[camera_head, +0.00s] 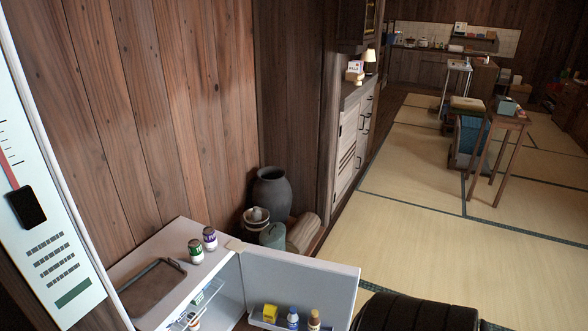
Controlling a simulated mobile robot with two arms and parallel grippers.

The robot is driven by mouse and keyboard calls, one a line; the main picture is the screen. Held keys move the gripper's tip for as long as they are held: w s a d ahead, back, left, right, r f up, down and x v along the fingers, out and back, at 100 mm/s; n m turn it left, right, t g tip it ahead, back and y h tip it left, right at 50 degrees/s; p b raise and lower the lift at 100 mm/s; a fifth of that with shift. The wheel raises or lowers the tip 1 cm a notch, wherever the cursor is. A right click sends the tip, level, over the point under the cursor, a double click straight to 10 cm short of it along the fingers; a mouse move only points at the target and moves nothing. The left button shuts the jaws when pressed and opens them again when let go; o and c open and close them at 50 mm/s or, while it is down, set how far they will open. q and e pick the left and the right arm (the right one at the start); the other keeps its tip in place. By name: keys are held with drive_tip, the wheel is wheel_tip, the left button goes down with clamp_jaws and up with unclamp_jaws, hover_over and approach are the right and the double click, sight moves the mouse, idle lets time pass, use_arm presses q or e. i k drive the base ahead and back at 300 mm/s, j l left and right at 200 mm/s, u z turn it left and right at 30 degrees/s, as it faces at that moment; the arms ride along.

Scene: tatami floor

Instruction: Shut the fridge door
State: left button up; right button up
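A small white fridge (222,262) stands at the bottom centre-left against the wooden wall. Its door (300,268) stands wide open to the right, with its inner side facing me. The door's shelf holds a yellow box (270,313), a blue bottle (293,318) and an orange-capped bottle (314,320). Part of the fridge's inside shows, with a shelf and a few items; its lower part is cut off by the picture's edge. Neither of my grippers is in view.
Two small cans (202,245) and a dark tray (152,287) sit on the fridge top. A dark rounded object (415,312) lies right of the door. A dark jar (271,192) stands behind. Open tatami (420,215) lies to the right.

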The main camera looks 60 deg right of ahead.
sight(284, 281)
drive_tip(key=k+u, duration=0.4)
drive_tip(key=k+j+u, duration=0.1)
drive_tip(key=u, duration=0.25)
drive_tip(key=k+l+u, duration=0.1)
drive_tip(key=l, duration=0.3)
drive_tip(key=k+l, duration=0.1)
drive_tip(key=l, duration=0.3)
drive_tip(key=l+u, duration=0.15)
drive_tip(key=l, duration=0.2)
drive_tip(key=k+l, duration=0.2)
drive_tip(key=l, duration=0.2)
drive_tip(key=k+l+u, duration=0.15)
drive_tip(key=l, duration=0.2)
drive_tip(key=k+l, duration=0.1)
drive_tip(key=l, duration=0.3)
drive_tip(key=k+l, duration=0.15)
drive_tip(key=l, duration=0.25)
drive_tip(key=k+l, duration=0.1)
drive_tip(key=l, duration=0.3)
drive_tip(key=k+l, duration=0.15)
drive_tip(key=l, duration=0.25)
drive_tip(key=k+l, duration=0.1)
drive_tip(key=l, duration=0.35)
drive_tip(key=k+l, duration=0.1)
drive_tip(key=l, duration=0.3)
drive_tip(key=k+l, duration=0.15)
drive_tip(key=l, duration=0.25)
